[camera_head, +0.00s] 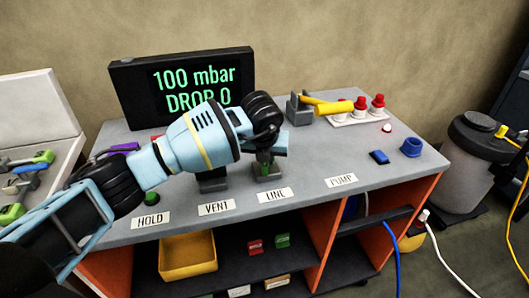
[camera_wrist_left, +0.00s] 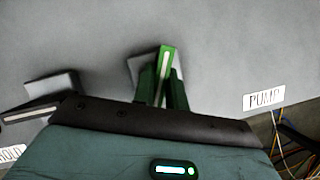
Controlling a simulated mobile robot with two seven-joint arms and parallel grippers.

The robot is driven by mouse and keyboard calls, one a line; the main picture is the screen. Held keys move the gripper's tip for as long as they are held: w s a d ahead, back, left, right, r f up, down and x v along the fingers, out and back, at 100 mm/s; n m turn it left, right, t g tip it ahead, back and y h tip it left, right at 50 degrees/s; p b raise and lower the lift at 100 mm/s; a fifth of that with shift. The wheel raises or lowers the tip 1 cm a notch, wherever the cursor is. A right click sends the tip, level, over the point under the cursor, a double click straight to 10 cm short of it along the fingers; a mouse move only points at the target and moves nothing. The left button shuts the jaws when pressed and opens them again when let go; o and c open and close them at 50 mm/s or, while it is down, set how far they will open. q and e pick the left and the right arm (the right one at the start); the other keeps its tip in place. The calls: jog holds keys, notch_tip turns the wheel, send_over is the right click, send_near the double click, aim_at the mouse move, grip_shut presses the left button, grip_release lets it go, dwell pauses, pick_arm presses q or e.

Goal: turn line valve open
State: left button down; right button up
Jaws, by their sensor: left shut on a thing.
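The line valve (camera_head: 268,169) stands on the grey bench top behind the LINE label (camera_head: 274,195), mostly covered by my left gripper. In the left wrist view its green handle (camera_wrist_left: 168,58) with a white stripe points away from the camera, slightly tilted to the right. My left gripper (camera_head: 266,152) is lowered over the valve from above. In the left wrist view its fingers (camera_wrist_left: 163,92) are shut on the handle, one on each side. The valve's grey base shows partly behind the handle. My right gripper is in no view.
A black screen (camera_head: 181,75) reading "100 mbar DROP 0" stands behind. The VENT valve's dark block (camera_head: 213,181) is just left of the gripper. A yellow lever (camera_head: 333,107), red-capped fittings (camera_head: 361,104) and blue parts (camera_head: 411,147) stand to the right. The front bench strip is clear.

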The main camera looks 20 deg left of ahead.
pick_arm(q)
jog(key=n, duration=0.1)
jog(key=n+y+p, duration=0.1)
jog(key=shift+r+n, duration=0.3)
jog(key=shift+f+n+g+y+p, duration=0.2)
jog(key=shift+n+g+y+p, duration=0.3)
jog(key=shift+n, duration=0.6)
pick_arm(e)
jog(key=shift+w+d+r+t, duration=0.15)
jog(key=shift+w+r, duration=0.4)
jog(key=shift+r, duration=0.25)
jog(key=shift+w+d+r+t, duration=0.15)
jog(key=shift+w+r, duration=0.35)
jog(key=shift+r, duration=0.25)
pick_arm(q)
jog(key=c, duration=1.4)
grip_release()
jog(key=shift+f, duration=0.1)
jog(key=shift+c, duration=0.2)
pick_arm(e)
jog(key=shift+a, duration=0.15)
